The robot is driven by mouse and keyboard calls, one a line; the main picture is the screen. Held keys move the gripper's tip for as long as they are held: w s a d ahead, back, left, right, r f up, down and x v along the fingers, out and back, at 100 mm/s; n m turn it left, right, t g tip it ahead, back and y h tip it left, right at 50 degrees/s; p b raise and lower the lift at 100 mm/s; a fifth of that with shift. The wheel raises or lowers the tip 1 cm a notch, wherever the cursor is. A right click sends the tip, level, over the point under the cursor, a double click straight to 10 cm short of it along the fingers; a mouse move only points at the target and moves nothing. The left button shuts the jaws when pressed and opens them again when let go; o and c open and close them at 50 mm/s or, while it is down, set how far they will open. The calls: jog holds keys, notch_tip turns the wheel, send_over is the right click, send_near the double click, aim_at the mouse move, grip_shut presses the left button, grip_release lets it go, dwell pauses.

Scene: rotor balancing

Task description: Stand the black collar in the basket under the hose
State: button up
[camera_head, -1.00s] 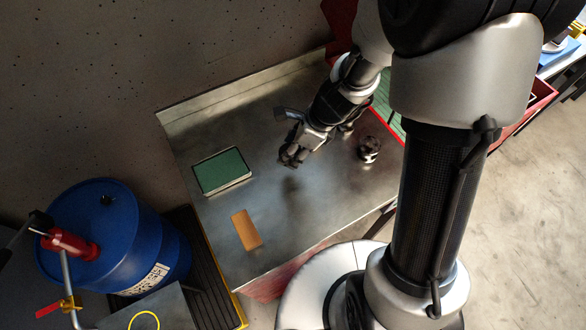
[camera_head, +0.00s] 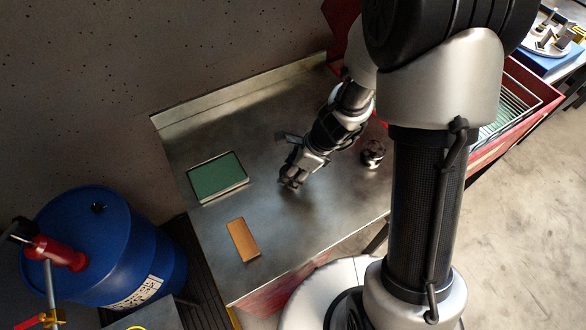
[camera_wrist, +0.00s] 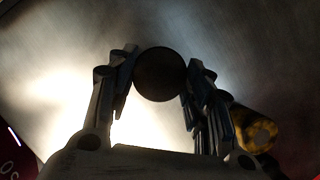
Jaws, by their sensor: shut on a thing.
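In the wrist view, a dark round piece, which looks like the black collar (camera_wrist: 160,74), sits between the two fingers of my gripper (camera_wrist: 159,84). Both fingers touch its sides. In the head view my gripper (camera_head: 289,182) is low over the middle of the metal table, and the collar is hidden by the fingers there. A wire basket (camera_head: 512,112) shows inside a red basin (camera_head: 545,110) at the right, partly behind my arm. I cannot make out the hose.
On the metal table (camera_head: 305,245) lie a green-lined tray (camera_head: 217,176), an orange-brown block (camera_head: 242,240) and a dark-and-silver round part (camera_head: 372,153). A blue drum (camera_head: 100,240) stands at the left. A yellow-and-black piece (camera_wrist: 255,130) is beside the right finger in the wrist view.

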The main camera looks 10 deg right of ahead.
jog(key=o, duration=1.6)
jog(key=shift+f, duration=0.1)
